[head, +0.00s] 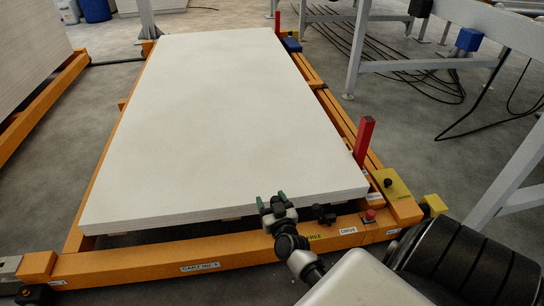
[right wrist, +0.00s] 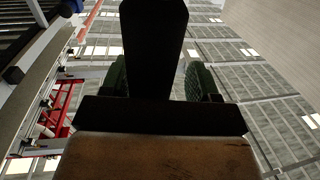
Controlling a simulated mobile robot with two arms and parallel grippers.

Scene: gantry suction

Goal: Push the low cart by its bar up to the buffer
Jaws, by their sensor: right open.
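The low cart (head: 225,254) has an orange frame and carries a stack of large white boards (head: 215,120). Its orange front beam runs across the near end and bears labels, one reading like a cart number. I cannot tell which part is the push bar. My right gripper (head: 272,200) is open at the near edge of the boards, above the front beam; contact cannot be told. Its green finger pads show apart in the right wrist view (right wrist: 159,80). I cannot make out the buffer for certain. My left gripper is out of view.
Red posts (head: 364,141) stand along the cart's right side, with a yellow block (head: 391,184) near the front corner. Another orange frame with boards (head: 30,45) stands at left. Grey table legs (head: 357,50) and black cables (head: 405,72) lie right.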

